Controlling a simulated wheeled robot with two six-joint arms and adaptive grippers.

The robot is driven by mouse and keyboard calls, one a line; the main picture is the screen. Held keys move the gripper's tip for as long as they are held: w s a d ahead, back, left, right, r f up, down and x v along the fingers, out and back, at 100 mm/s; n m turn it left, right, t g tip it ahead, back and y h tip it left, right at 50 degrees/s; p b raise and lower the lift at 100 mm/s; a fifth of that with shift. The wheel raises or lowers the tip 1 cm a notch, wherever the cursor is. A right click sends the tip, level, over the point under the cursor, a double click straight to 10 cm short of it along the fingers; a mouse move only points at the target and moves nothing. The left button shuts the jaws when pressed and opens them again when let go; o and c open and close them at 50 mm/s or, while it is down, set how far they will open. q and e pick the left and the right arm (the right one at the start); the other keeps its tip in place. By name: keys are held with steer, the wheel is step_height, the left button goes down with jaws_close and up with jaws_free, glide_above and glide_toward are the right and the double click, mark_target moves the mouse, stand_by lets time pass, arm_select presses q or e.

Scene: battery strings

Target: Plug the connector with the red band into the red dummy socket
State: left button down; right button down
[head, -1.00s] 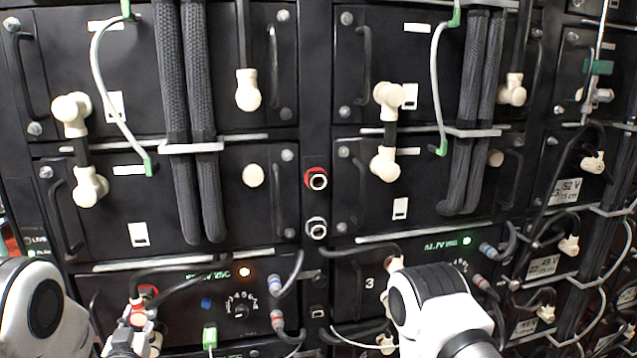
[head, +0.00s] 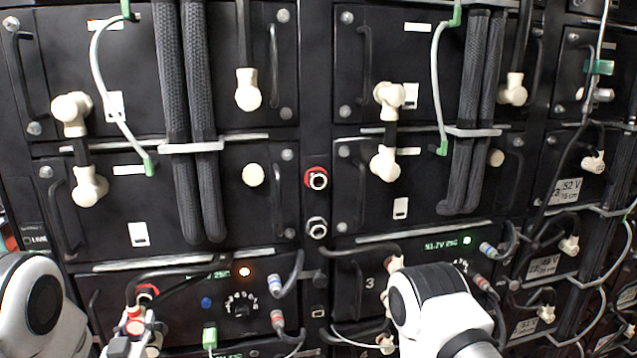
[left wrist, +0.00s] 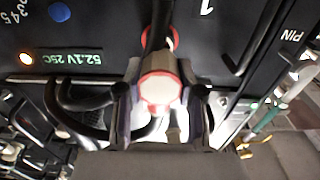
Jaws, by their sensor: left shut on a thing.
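The connector with the red band (head: 134,320) is cream-white with a cable and is held at the lower left of the head view. My left gripper (head: 128,342) is shut on it. In the left wrist view the connector (left wrist: 160,88) sits between the two fingers of my left gripper (left wrist: 161,105). A red-ringed port (head: 149,291) shows just behind the connector; I cannot tell whether they touch. The red dummy socket (head: 316,179) is empty, on the post between the racks, up and right of the gripper. My right gripper is not visible; only my right arm shows.
A grey-ringed socket (head: 317,228) sits below the red one. Black handles, thick corrugated cables (head: 185,120) and cream connectors stick out from the modules. A green plug (head: 210,337) and grey cables (head: 278,285) lie right of my left gripper.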

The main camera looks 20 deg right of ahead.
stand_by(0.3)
arm_select(q)
steer(key=shift+s+a, duration=0.1)
steer(key=shift+s, duration=2.4)
